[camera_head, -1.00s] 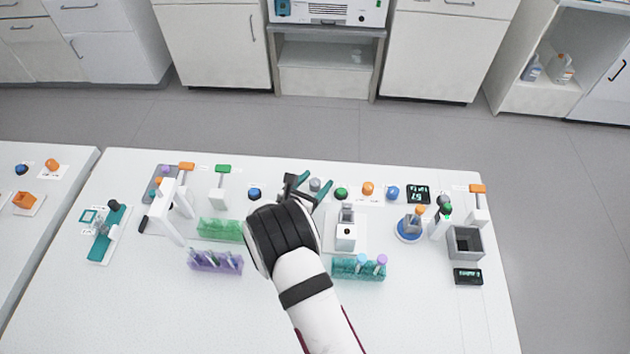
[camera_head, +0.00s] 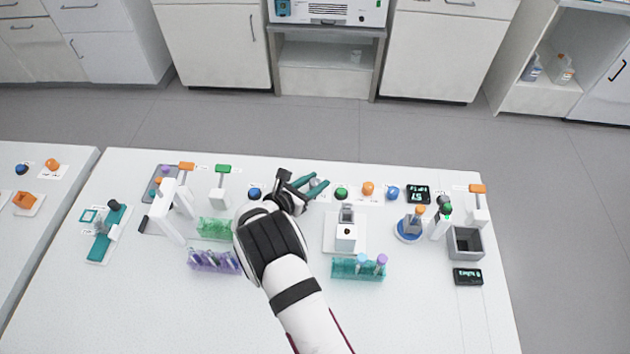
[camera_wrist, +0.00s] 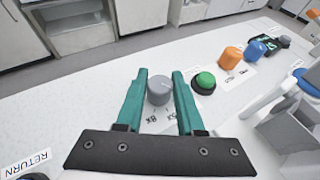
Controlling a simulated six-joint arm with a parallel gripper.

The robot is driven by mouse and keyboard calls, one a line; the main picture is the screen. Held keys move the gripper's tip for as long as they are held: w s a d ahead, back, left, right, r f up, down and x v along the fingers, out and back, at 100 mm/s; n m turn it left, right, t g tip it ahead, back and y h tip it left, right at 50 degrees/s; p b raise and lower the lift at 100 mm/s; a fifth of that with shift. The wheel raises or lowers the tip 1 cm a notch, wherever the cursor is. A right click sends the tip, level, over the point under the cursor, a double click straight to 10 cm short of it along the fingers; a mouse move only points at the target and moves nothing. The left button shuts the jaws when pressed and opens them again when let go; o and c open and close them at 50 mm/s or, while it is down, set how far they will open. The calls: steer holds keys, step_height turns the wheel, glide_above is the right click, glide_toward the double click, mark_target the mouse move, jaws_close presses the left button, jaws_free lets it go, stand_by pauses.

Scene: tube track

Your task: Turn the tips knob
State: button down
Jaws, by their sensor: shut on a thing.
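A grey round knob (camera_wrist: 159,90) stands on the white bench between the two teal fingers of my gripper (camera_wrist: 160,75). The fingers are shut on it, one at each side. A small label lies in front of the knob, and its print is too small to read surely. In the head view my gripper (camera_head: 318,186) is at the back middle of the bench, and its fingers partly hide the knob.
A green button (camera_wrist: 204,82), an orange knob (camera_wrist: 231,58) and a blue knob (camera_wrist: 255,51) stand in a row right of the grey knob. A dark blue knob (camera_head: 254,193) is left of my gripper. Tube racks, including a teal one (camera_head: 345,269), stand nearer the front.

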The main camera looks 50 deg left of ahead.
steer(key=shift+m+h, duration=1.8)
steer(key=shift+h, duration=0.3)
steer(key=c, duration=0.5)
jaws_free()
steer(key=shift+v, duration=3.75)
steer(key=shift+a, duration=0.1)
steer(key=shift+c, duration=0.2)
